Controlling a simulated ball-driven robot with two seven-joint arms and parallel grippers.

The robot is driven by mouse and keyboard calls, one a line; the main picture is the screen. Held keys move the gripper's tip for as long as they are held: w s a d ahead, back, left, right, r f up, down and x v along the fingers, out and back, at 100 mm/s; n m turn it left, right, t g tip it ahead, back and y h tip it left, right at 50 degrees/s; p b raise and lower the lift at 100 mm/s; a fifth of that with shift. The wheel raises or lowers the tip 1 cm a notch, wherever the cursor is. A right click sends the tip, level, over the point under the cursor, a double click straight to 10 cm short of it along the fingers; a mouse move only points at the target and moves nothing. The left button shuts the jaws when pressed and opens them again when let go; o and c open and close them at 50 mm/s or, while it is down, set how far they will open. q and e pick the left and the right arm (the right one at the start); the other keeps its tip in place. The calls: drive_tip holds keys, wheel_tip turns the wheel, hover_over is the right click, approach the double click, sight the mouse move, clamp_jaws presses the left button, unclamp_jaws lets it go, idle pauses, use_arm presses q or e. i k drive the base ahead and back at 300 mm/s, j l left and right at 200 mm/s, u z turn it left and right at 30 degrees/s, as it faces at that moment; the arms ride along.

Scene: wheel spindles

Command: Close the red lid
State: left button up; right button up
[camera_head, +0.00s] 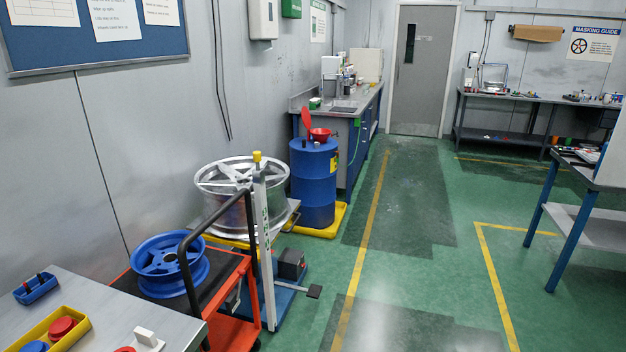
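A red lid (307,121) stands open and nearly upright on top of a blue drum (314,185). It is at the left side of a red funnel (320,135) that sits on the drum's top. The drum stands on a yellow tray (334,226) on the floor, against the left wall side of the room and some way off. Neither of my grippers shows in this view.
A silver wheel (240,170) on a stand and a red cart (228,275) with a blue wheel (170,262) are nearer, left of the drum. A table (185,318) is at lower left. A workbench (364,98) is behind the drum. The green floor (405,260) is clear.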

sight(304, 112)
drive_tip(key=i+l+z, duration=0.2)
drive_tip(key=i+z, duration=0.15)
drive_tip(key=i, duration=0.2)
drive_tip(key=i+l+z, duration=0.1)
drive_tip(key=i+z, duration=0.3)
drive_tip(key=i, duration=1.25)
drive_tip(key=i+l+u, duration=0.15)
drive_tip(key=i, duration=0.85)
drive_tip(key=i+u, duration=0.25)
drive_tip(key=i, duration=0.4)
drive_tip(key=i+u, duration=0.25)
drive_tip(key=i, duration=0.4)
drive_tip(key=i+l+u, duration=0.25)
drive_tip(key=i, duration=0.4)
drive_tip(key=i+j, duration=0.25)
drive_tip(key=i+j+u, duration=0.1)
drive_tip(key=i+j, duration=0.15)
drive_tip(key=i, duration=0.25)
drive_tip(key=i+j+u, duration=0.1)
drive_tip(key=i+j, duration=0.15)
drive_tip(key=i, duration=0.15)
